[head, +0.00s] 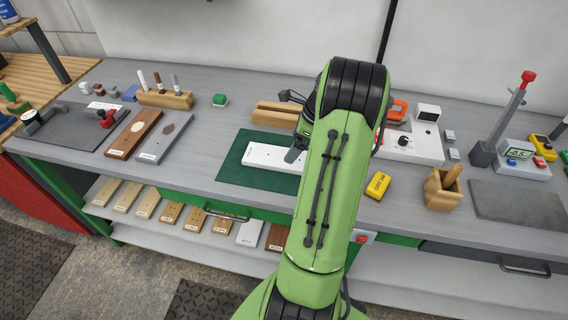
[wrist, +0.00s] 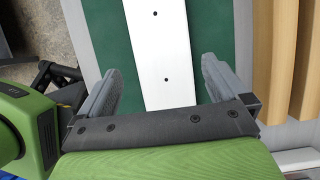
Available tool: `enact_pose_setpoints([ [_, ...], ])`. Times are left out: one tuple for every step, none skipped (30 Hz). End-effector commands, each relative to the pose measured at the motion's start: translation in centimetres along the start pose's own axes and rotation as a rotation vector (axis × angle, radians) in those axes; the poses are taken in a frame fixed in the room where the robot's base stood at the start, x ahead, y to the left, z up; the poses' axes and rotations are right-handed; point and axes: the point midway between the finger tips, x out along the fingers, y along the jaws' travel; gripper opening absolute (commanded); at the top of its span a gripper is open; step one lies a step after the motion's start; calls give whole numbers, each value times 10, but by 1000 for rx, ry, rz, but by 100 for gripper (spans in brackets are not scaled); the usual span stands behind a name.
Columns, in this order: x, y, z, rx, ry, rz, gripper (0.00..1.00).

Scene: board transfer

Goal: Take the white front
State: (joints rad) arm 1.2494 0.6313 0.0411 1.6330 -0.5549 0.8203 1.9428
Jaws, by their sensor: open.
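The white front (head: 262,154) is a long white board lying flat on the green mat (head: 232,172) on the workbench. In the wrist view the white front (wrist: 158,40) runs between my fingers, with two small dark holes along it. My gripper (wrist: 160,68) is open, with one finger on each side of the board and a gap on both sides. In the head view my gripper (head: 295,152) is over the board's right part, and my arm hides the board's right end.
Wooden blocks (head: 275,115) stand just behind the mat. A yellow device (head: 377,185) and a wooden holder (head: 442,189) stand right of my arm. A brown board (head: 134,135) and a grey board (head: 165,138) lie left. Several boards, one white (head: 249,233), lie on the lower shelf.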

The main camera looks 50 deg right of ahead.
Motion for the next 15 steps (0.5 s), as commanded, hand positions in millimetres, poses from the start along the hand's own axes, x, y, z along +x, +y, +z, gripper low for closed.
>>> enact_pose_setpoints([
  [8,0,0,-2,0,0,100],
  [10,0,0,-2,0,0,100],
  [13,0,0,-2,0,-1,100],
  [15,0,0,-2,0,-1,100],
  [18,0,0,-2,0,-1,100],
  [23,-1,0,-3,0,0,100],
  [28,-1,0,-3,0,1,100],
  [34,-1,-1,-3,0,3,100],
  [42,-2,-2,-3,0,2,100],
  [49,-2,-2,-3,0,2,100],
  [55,-2,-2,-3,0,4,100],
  [61,-2,-2,-3,0,2,100],
  [63,-2,-2,-2,0,1,100],
  [65,-2,-2,-2,0,0,100],
  [65,-3,-1,-2,0,-1,100],
])
